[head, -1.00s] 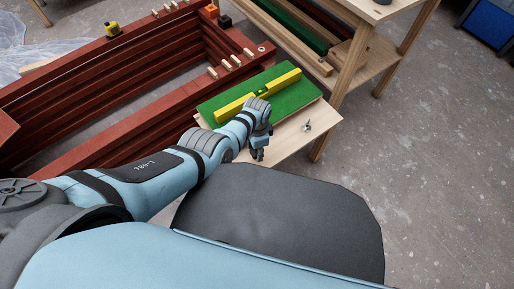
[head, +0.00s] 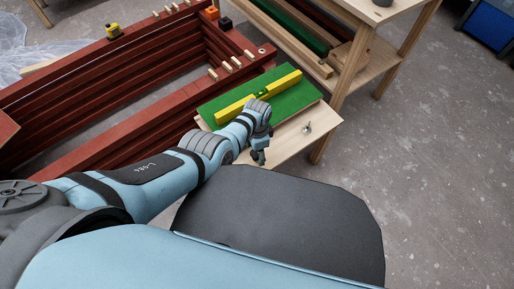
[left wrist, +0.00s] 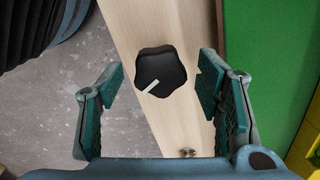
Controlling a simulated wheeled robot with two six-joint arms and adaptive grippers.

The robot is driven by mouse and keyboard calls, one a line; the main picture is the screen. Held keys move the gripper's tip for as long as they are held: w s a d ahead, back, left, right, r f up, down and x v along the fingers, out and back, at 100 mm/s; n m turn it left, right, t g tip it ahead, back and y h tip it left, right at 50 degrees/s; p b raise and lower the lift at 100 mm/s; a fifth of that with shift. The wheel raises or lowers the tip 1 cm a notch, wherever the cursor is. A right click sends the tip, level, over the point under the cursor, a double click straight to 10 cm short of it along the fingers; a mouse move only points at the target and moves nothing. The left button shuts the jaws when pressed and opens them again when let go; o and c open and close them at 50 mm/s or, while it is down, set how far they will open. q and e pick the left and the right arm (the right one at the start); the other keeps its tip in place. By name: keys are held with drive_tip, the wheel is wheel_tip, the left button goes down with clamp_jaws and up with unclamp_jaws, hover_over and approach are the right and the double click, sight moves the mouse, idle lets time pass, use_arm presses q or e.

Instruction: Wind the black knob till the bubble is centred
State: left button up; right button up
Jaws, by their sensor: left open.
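The black lobed knob (left wrist: 161,70) with a white pointer mark sits on the pale wooden board (left wrist: 150,25) in the left wrist view. My left gripper (left wrist: 160,78) is open, with one finger on each side of the knob; I cannot see clear contact. In the head view my left gripper (head: 259,157) hangs over the near part of the pale board (head: 285,142), and the knob cannot be made out there. The yellow level (head: 284,83) lies on the green panel (head: 300,95), partly behind my wrist. Its vial (head: 262,94) is too small to read the bubble. My right gripper is not in view.
A small metal fitting (head: 307,128) stands on the pale board, right of my gripper. Dark red battens (head: 90,105) form a frame at the left, with several wooden pegs. A wooden shelf unit (head: 345,75) stands behind.

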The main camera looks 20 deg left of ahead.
use_arm(q)
drive_tip(key=shift+w+r, duration=0.1)
drive_tip(key=shift+r, duration=0.45)
wheel_tip(320, 180, up, 11)
drive_tip(key=shift+f, duration=0.1)
